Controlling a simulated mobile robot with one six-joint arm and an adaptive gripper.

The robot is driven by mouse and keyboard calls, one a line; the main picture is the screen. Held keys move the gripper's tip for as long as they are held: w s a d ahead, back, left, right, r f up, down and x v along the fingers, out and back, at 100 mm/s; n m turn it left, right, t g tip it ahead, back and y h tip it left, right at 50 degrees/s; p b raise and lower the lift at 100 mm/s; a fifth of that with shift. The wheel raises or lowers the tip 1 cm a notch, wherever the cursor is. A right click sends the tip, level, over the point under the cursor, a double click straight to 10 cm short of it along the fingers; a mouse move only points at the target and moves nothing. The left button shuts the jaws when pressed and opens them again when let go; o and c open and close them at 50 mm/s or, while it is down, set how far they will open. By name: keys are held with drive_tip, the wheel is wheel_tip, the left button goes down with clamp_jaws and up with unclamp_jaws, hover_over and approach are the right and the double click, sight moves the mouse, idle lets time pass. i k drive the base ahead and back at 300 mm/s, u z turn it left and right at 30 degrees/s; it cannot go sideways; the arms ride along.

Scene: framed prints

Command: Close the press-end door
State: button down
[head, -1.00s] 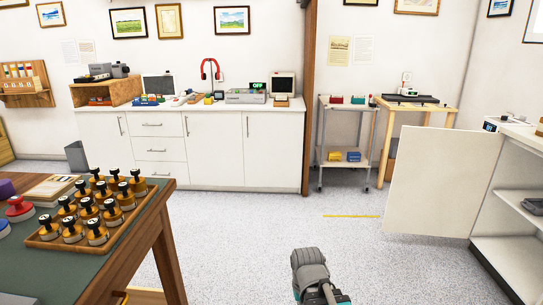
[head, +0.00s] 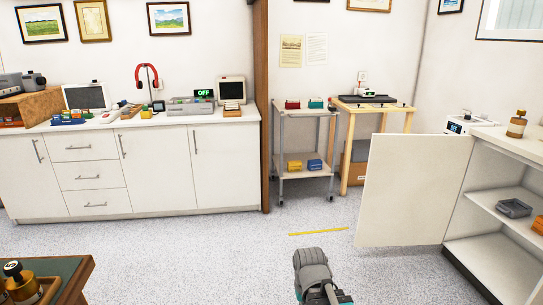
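A white cabinet door (head: 405,190) stands wide open at the right of the head view. It hangs from the left side of an open white cabinet (head: 462,250), swung out over the floor, and its flat face is toward me. The cabinet's inside shows a shelf (head: 490,204) with a grey tray (head: 514,208) on it. Part of my arm shows at the bottom middle, left of and nearer than the door. My gripper's fingers cannot be made out in this view.
A wooden table with a green top (head: 62,268) is at the lower left. White drawers and cupboards (head: 150,170) line the back wall. A metal trolley (head: 279,150) and a wooden stand (head: 381,118) stand behind the door. The speckled floor (head: 190,258) between is clear.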

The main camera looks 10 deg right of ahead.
sight(413, 182)
drive_tip(key=z, duration=0.3)
drive_tip(key=i, duration=0.65)
drive_tip(key=z, duration=0.85)
drive_tip(key=i, duration=0.7)
drive_tip(key=z, duration=0.4)
drive_tip(key=k, duration=0.9)
drive_tip(key=z, duration=0.1)
drive_tip(key=i, duration=0.8)
